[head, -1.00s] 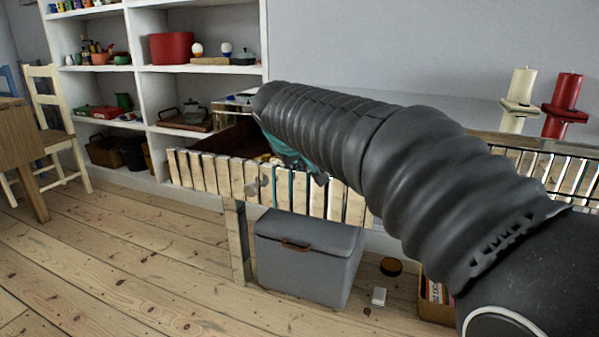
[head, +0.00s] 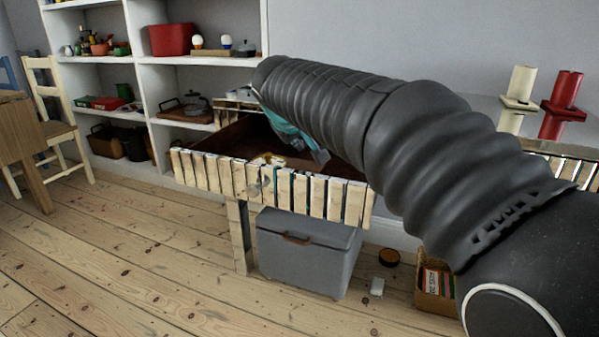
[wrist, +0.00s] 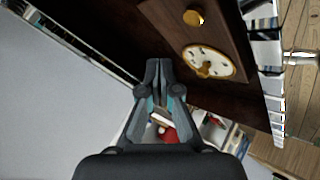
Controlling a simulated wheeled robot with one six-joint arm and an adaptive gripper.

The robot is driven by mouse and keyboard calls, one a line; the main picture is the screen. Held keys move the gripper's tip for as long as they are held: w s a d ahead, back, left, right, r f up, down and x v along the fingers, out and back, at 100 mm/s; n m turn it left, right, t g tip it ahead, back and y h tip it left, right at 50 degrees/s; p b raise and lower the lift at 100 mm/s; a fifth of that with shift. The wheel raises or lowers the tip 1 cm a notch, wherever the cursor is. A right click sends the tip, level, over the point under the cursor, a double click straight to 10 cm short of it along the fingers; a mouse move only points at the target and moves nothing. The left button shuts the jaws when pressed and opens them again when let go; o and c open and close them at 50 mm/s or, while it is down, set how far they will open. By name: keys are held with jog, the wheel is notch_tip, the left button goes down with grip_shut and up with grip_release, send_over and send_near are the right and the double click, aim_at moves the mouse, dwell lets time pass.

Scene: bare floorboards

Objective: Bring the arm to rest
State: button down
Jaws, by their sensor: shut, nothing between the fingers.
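My arm, in a dark ribbed sleeve, reaches from the lower right toward the middle in the head view. My gripper (head: 318,155) shows beyond it in teal and grey, over the dark interior of a slatted wooden piece of furniture (head: 270,188). The arm hides part of the gripper there. In the wrist view my gripper (wrist: 158,66) is shut with its fingertips together and nothing between them. A brown board with a cream clock-like dial (wrist: 208,62) lies close to the right of the fingertips.
White shelves (head: 140,62) with pots and a red bin stand at the back left. A grey chest (head: 306,262) and a box of books (head: 436,284) sit on the floor. Red (head: 560,105) and cream (head: 518,98) candle-like pieces stand at the right.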

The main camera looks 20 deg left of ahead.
jog(key=shift+d, duration=0.1)
jog(key=s+d+m+g+p, duration=0.15)
jog(key=s+d, duration=0.25)
jog(key=d, duration=0.4)
jog(key=s+d+f+m+h, duration=0.1)
jog(key=s+d+m, duration=0.15)
jog(key=d, duration=0.55)
jog(key=s+d+m+g+p, duration=0.1)
jog(key=s+d, duration=0.3)
jog(key=d, duration=0.4)
jog(key=s+d+f+m+p, duration=0.1)
jog(key=s+d+f, duration=0.2)
jog(key=s, duration=0.3)
jog(key=s+d+f+m+p, duration=0.1)
jog(key=s+d+f+m, duration=0.1)
jog(key=s+d+f, duration=0.2)
jog(key=s+d+f+m+g, duration=0.1)
jog(key=s+d+f+m, duration=0.1)
jog(key=s+d, duration=0.3)
jog(key=s+f, duration=0.1)
jog(key=s, duration=0.3)
jog(key=shift+d+f+p, duration=0.2)
jog(key=shift+f+p, duration=0.05)
jog(key=shift+p, duration=0.15)
jog(key=shift+s, duration=0.1)
